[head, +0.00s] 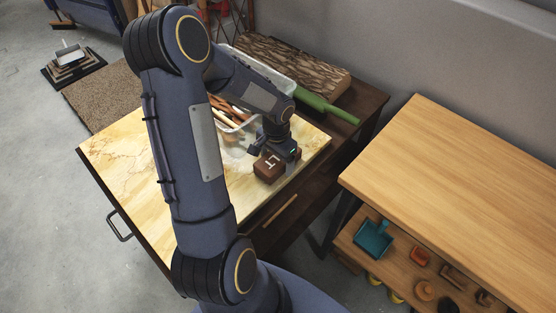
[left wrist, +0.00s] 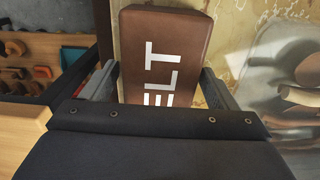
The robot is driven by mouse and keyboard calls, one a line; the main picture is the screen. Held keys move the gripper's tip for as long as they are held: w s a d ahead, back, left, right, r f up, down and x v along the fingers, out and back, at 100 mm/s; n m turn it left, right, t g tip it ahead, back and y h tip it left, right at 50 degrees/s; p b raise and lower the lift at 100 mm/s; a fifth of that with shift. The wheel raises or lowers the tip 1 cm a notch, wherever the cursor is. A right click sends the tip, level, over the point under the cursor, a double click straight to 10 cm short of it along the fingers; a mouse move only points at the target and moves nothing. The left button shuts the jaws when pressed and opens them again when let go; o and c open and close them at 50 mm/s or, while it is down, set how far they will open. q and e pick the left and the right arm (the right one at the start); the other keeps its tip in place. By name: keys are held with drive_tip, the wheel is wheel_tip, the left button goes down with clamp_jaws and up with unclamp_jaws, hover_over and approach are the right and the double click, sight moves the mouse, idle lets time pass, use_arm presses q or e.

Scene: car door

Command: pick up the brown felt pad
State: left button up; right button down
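The brown felt pad (head: 269,169) is a brown block with white lettering, at the right part of the pale marbled tabletop. My left gripper (head: 283,154) is right at it, over its far end. In the left wrist view the pad (left wrist: 166,48) reads "ELT", and its near end is hidden behind the gripper body. The two fingers of my left gripper (left wrist: 160,84) stand on either side of the pad, very close to its edges. Whether they press on it is not clear, nor whether the pad is lifted. My right gripper is not in view.
A clear bin (head: 262,70) with sticks stands behind the pad, beside a green bottle-like object (head: 322,104) and a bark-patterned block (head: 300,62). A wooden bench (head: 465,185) to the right has a lower shelf with a teal dustpan (head: 373,238). The tabletop's left part (head: 125,150) is clear.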

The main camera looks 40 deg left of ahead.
sight(275, 158)
use_arm(q)
drive_tip(key=c, duration=0.9)
drive_tip(key=shift+o, duration=0.2)
drive_tip(key=shift+r, duration=0.15)
drive_tip(key=shift+r, duration=0.2)
drive_tip(key=r, duration=0.3)
drive_tip(key=shift+s+r, duration=0.1)
drive_tip(key=shift+s, duration=0.1)
drive_tip(key=s+r, duration=0.2)
drive_tip(key=s+r+p, duration=0.1)
drive_tip(key=s+r, duration=0.1)
drive_tip(key=r, duration=0.1)
drive_tip(key=shift+s+r, duration=0.15)
drive_tip(key=shift+s, duration=0.05)
drive_tip(key=s+r, duration=0.4)
drive_tip(key=s, duration=0.5)
drive_tip(key=shift+s, duration=0.1)
